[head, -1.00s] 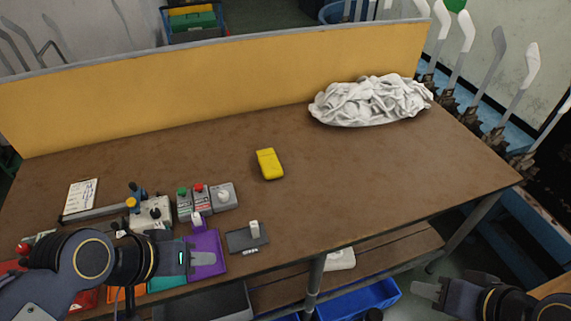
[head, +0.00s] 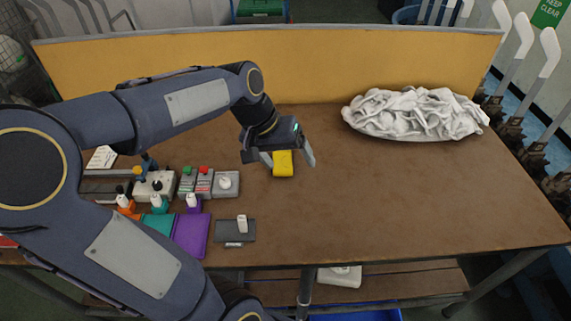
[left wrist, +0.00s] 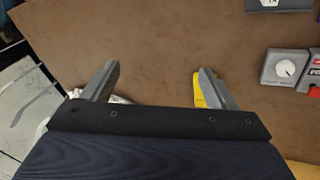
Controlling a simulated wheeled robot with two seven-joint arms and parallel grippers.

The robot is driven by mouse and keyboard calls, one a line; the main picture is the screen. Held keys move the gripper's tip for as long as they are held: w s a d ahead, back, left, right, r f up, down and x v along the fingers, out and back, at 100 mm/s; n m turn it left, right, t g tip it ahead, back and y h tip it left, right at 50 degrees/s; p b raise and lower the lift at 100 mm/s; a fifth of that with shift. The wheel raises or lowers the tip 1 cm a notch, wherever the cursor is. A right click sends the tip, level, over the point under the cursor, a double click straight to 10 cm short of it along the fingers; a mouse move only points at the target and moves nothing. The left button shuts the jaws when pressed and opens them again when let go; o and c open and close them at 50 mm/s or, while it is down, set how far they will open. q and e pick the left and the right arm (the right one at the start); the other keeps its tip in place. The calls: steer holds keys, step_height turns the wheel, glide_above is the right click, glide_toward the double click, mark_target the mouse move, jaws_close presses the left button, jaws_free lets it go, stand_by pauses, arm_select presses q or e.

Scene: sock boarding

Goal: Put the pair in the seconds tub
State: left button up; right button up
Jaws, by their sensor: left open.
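A small yellow folded bundle (head: 283,168), which may be the pair, lies on the brown table (head: 400,195). I cannot make out separate socks in it. My left gripper (head: 287,157) is open above it, with one finger on each side in the head view. In the left wrist view the open fingers (left wrist: 160,72) hold nothing, and the yellow bundle (left wrist: 198,92) is partly hidden behind the right-hand finger. A blue tub (head: 355,314) shows partly under the table's front. I see no label naming it as the seconds tub. My right gripper is out of view.
A white cloth heap (head: 418,114) lies at the back right before a yellow panel (head: 300,65). Control boxes (head: 204,183), a purple plate (head: 191,236) and a dark switch plate (head: 235,231) sit front left. The table's right middle is clear.

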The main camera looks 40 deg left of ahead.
arm_select(q)
steer(key=w+a+f+n+g+y+b, duration=0.1)
steer(key=w+a+f+n+g, duration=0.1)
steer(key=w+a+f, duration=0.35)
steer(key=n+g+y+b, duration=0.1)
steer(key=g+y, duration=0.1)
glide_above(282, 162)
step_height(282, 162, down, 7)
steer(key=shift+a+f, duration=0.1)
steer(key=shift+f, duration=0.05)
steer(key=shift+w+a+f, duration=0.1)
steer(key=shift+f, duration=0.25)
steer(key=f, duration=0.7)
steer(key=shift+d+f, duration=0.3)
steer(key=c, duration=1.1)
